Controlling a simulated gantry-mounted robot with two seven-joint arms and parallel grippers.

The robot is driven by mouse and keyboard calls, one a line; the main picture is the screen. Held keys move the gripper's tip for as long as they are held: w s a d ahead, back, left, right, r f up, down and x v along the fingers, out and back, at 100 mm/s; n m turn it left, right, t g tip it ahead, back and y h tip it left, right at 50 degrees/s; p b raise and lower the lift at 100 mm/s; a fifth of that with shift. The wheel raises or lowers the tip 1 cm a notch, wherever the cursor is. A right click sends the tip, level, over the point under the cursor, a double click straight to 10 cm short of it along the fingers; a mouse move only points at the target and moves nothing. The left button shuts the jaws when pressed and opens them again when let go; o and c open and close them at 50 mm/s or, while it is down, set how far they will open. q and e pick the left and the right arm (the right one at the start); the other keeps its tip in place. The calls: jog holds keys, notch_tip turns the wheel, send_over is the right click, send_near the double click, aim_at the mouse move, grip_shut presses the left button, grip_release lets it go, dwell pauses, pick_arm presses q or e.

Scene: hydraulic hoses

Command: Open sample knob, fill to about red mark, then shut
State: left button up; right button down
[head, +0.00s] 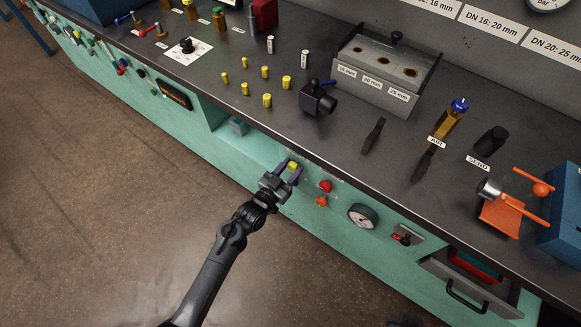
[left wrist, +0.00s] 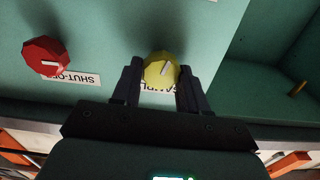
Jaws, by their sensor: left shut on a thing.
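The yellow sample knob (head: 293,166) is on the green front panel below the bench top. It also shows in the left wrist view (left wrist: 161,69), with a white pointer line tilted up to the right and a partly covered label below it. My left gripper (head: 287,170) has its two fingers on either side of the knob, shut on it. To the knob's right in the head view is a recessed bay's opposite side; the open bay (head: 253,147) lies to its left. A small brass piece (left wrist: 298,88) shows in the bay. No red fill mark can be made out. My right gripper is out of view.
A red shut-off knob (head: 325,186) sits close beside the sample knob, with an orange-red knob (head: 321,201) below it. A pressure gauge (head: 363,216) and an open drawer (head: 468,283) are farther right. Several fittings stand on the bench above.

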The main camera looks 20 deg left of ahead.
pick_arm(q)
jog(key=shift+r+n+p, duration=0.25)
jog(key=shift+n+p, duration=0.55)
jog(key=shift+n, duration=0.4)
jog(key=shift+a+f+n, duration=0.1)
jog(key=shift+f+n, duration=0.1)
jog(key=shift+n, duration=0.3)
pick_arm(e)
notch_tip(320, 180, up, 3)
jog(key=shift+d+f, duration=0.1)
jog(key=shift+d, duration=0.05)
pick_arm(q)
jog(key=o, duration=1.1)
jog(key=shift+c, duration=0.2)
